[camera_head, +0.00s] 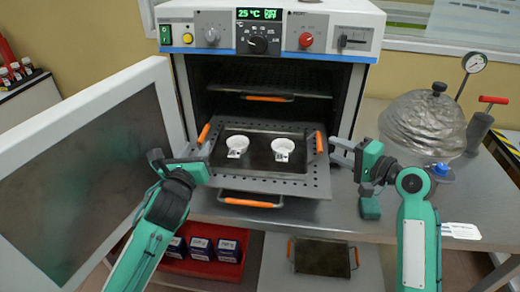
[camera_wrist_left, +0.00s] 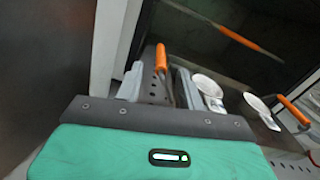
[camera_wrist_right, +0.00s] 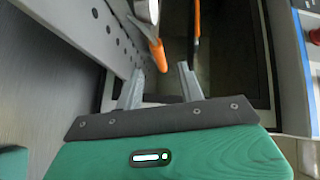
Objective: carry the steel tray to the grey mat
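The steel tray (camera_head: 256,172) is a dark, flat tray with an orange handle at each side. It lies on a perforated shelf (camera_head: 308,186) drawn out of the oven and bears two white dishes (camera_head: 283,148). My left gripper (camera_head: 203,155) is open at the tray's left side; in the left wrist view the orange handle (camera_wrist_left: 163,62) shows between its fingers. My right gripper (camera_head: 342,152) is open just right of the tray; in the right wrist view a handle (camera_wrist_right: 158,55) shows between its fingertips. A light grey surface (camera_head: 275,270), probably the grey mat, lies low in front.
Another dark tray with orange handles (camera_head: 322,258) lies on that grey surface. The open oven door (camera_head: 80,170) stands close to my left arm. A red bin (camera_head: 205,268) with blue boxes is low at left. A silver dome (camera_head: 425,122) and a gauge (camera_head: 473,63) stand at right.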

